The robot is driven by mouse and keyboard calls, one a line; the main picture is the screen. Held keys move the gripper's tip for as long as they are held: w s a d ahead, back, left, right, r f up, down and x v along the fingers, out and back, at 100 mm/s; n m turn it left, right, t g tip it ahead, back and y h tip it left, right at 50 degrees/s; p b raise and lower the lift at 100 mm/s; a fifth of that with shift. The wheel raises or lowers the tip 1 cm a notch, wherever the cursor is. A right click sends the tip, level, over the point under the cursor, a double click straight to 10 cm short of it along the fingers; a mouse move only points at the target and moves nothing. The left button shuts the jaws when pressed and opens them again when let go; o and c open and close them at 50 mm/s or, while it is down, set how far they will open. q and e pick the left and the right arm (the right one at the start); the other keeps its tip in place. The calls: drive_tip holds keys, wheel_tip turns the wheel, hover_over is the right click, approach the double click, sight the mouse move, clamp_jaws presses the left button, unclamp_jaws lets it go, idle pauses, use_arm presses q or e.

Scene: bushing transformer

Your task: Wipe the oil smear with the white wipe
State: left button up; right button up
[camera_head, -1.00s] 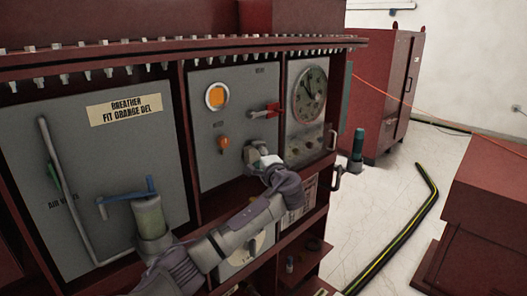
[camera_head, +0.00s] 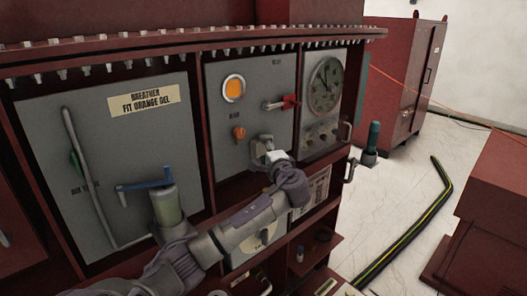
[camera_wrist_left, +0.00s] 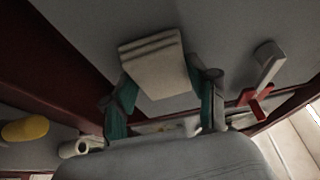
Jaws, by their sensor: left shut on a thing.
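My left gripper (camera_head: 268,150) is in front of the middle grey panel (camera_head: 225,165), below and right of the orange knob. In the left wrist view, its two green-padded fingers (camera_wrist_left: 160,92) are shut on the white wipe (camera_wrist_left: 155,62), a folded pale cloth pad. The wipe faces the grey panel surface; I cannot tell whether it touches it. In the head view the wipe shows only as a small pale patch (camera_head: 275,155) at the gripper. I cannot make out the oil smear in either view. My right gripper is not in view.
The middle panel carries an orange lamp (camera_head: 233,89), an orange knob (camera_head: 239,132) and a red-handled lever (camera_head: 283,103). A round gauge (camera_head: 325,86) is at its right. A blue-handled valve (camera_head: 146,186) sits on the left panel. A shelf (camera_head: 308,250) lies below.

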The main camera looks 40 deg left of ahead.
sight(276, 139)
use_arm(q)
drive_tip(key=shift+w+d+f+b, duration=0.1)
drive_tip(key=shift+w+b, duration=0.45)
drive_tip(key=shift+w, duration=0.85)
drive_tip(key=shift+w+d+b, duration=0.1)
drive_tip(key=shift+w+b, duration=0.4)
drive_tip(key=shift+w, duration=1.5)
drive_tip(key=shift+w+d+b, duration=0.15)
drive_tip(key=shift+w+b, duration=0.95)
drive_tip(key=shift+w, duration=0.05)
drive_tip(key=shift+w+b, duration=0.35)
drive_tip(key=shift+w, duration=0.35)
drive_tip(key=shift+s+p, duration=0.75)
drive_tip(key=shift+s+a+p, duration=0.2)
drive_tip(key=shift+s+p, duration=0.35)
drive_tip(key=shift+s, duration=0.6)
drive_tip(key=shift+s+p, duration=0.55)
drive_tip(key=shift+s, duration=0.15)
drive_tip(key=shift+s+a+p, duration=0.15)
drive_tip(key=shift+s+p, duration=0.55)
drive_tip(key=shift+s, duration=0.9)
drive_tip(key=shift+s+a+p, duration=0.1)
drive_tip(key=shift+s+p, duration=0.55)
drive_tip(key=shift+s, duration=0.9)
